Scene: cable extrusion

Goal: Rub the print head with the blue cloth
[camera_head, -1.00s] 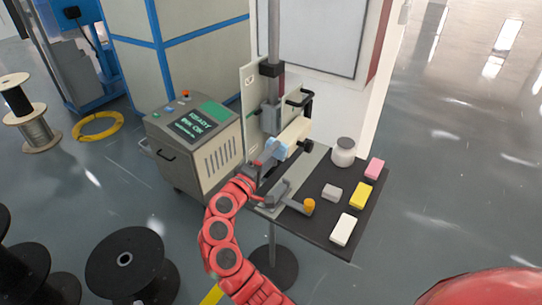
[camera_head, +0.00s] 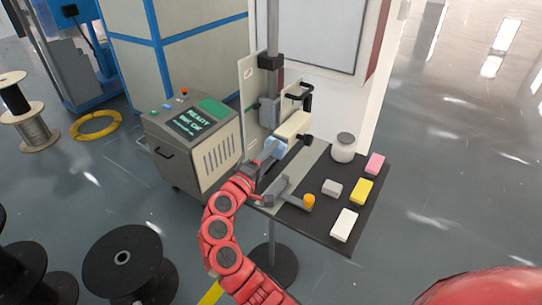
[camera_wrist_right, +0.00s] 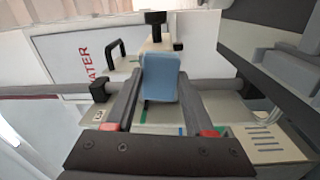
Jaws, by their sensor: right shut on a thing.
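My right gripper (camera_head: 266,154) is shut on the blue cloth (camera_head: 276,146), a small folded pad. The cloth also shows upright between the two fingers in the right wrist view (camera_wrist_right: 161,78). The print head seems to be the cream block (camera_head: 293,124) beside the vertical post; it shows behind and above the cloth in the wrist view (camera_wrist_right: 157,45). The cloth is at its near end and covers part of it. I cannot tell whether they touch. My left gripper is not in view.
A dark table (camera_head: 318,222) holds a lidded jar (camera_head: 344,148) and pink (camera_head: 375,164), yellow (camera_head: 361,191), grey (camera_head: 332,188) and white (camera_head: 344,225) blocks. An orange-tipped grey part (camera_head: 297,199) lies nearer my arm. The controller (camera_head: 195,140) stands left, its screen reading READY.

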